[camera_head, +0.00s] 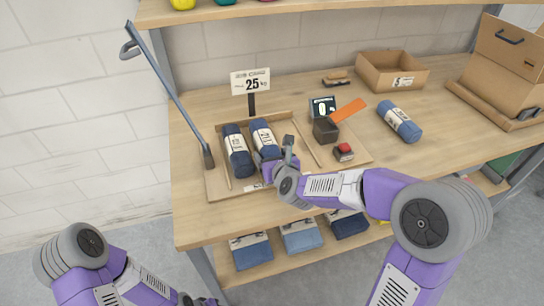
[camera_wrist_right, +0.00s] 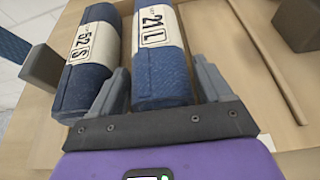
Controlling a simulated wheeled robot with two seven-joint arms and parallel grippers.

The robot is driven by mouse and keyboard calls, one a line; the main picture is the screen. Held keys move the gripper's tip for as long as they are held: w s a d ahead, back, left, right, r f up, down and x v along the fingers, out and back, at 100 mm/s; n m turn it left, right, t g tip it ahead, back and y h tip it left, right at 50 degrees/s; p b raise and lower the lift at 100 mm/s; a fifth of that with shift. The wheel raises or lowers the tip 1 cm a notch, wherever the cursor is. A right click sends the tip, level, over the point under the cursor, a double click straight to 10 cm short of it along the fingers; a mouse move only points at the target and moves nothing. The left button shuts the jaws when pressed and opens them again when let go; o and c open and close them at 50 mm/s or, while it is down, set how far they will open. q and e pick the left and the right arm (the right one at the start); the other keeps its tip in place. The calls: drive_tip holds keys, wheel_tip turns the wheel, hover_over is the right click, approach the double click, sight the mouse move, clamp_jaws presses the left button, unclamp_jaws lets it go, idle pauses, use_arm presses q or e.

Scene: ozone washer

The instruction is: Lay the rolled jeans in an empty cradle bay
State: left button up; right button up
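A cradle board (camera_head: 215,183) with raised dividers lies on the table. Two navy rolled jeans with cream bands lie side by side in it: the left one, marked 52 S (camera_head: 238,151), and the right one, marked 21 L (camera_head: 264,138). They also show in the right wrist view (camera_wrist_right: 92,60) (camera_wrist_right: 160,60). A third blue roll (camera_head: 400,121) lies on the bare table to the right. My right gripper (camera_wrist_right: 160,85) has its fingers either side of the 21 L roll's near end, apparently with slight gaps. My left gripper (camera_head: 205,301) is at the bottom edge, mostly cut off.
A dark cup (camera_head: 326,130) with an orange strip, a small display, a red-topped block (camera_head: 343,152) and a brush (camera_head: 337,78) are near the board. A 25 sign (camera_head: 251,83) stands behind. Cardboard boxes (camera_head: 392,71) are at the back right. Folded jeans lie on the lower shelf.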

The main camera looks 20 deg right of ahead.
drive_tip(key=p+v, duration=0.1)
drive_tip(key=v, duration=0.9)
drive_tip(key=shift+s+r+p, duration=0.25)
drive_tip(key=shift+s+p, duration=0.1)
drive_tip(key=shift+p, duration=0.05)
drive_tip(key=shift+s+d+r, duration=0.1)
drive_tip(key=shift+s+r, duration=0.05)
drive_tip(key=shift+s, duration=0.45)
